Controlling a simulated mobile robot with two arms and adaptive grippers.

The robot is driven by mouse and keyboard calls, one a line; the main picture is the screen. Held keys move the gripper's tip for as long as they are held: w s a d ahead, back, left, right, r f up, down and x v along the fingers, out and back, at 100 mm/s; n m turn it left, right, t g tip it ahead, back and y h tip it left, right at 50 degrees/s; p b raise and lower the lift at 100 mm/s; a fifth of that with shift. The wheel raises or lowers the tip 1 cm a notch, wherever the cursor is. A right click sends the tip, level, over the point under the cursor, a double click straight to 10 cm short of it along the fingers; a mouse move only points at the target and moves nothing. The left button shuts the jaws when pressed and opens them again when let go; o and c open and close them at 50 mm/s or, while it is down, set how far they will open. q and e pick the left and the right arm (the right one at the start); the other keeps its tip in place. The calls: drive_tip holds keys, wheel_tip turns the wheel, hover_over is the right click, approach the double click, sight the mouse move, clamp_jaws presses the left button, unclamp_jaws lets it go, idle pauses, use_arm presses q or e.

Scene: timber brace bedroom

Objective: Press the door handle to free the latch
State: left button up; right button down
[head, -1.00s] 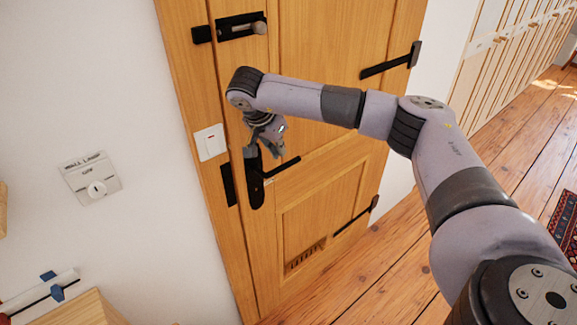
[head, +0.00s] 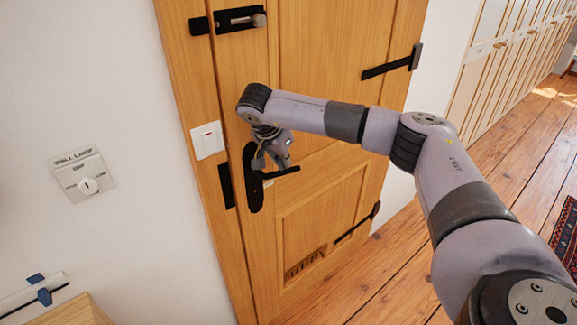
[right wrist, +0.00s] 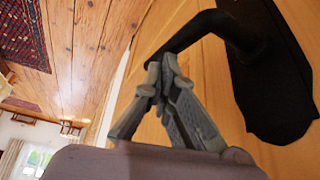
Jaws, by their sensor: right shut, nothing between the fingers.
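The wooden door (head: 330,120) fills the middle of the head view and looks shut in its frame. Its black handle lever (head: 284,172) sticks out to the right from a tall black plate (head: 254,198). My right gripper (head: 266,166) is shut with nothing in it, at the lever from above, and partly hides the plate and the lever's root. In the right wrist view, the gripper's closed fingertips (right wrist: 160,72) meet the free end of the lever (right wrist: 192,32) and look to be touching it. My left gripper is out of view.
A black slide bolt (head: 238,20) sits higher on the door. A white switch (head: 208,140) is on the frame and a lamp dial (head: 86,182) on the wall at left. A wooden box (head: 75,310) is at lower left. The plank floor (head: 400,270) right of the door looks clear.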

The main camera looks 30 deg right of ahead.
wheel_tip(320, 180, down, 2)
drive_tip(key=shift+s+f+b, duration=0.1)
drive_tip(key=shift+f+b, duration=0.15)
drive_tip(key=shift+b, duration=0.35)
drive_tip(key=shift+s+a+r+p, duration=0.1)
drive_tip(key=shift+a+r+p, duration=0.1)
drive_tip(key=shift+a+p, duration=0.15)
drive_tip(key=a+v, duration=0.1)
drive_tip(key=v, duration=0.8)
drive_tip(key=shift+s+a+p, duration=0.35)
drive_tip(key=shift+a+p, duration=0.05)
drive_tip(key=shift+f, duration=0.15)
idle(0.4)
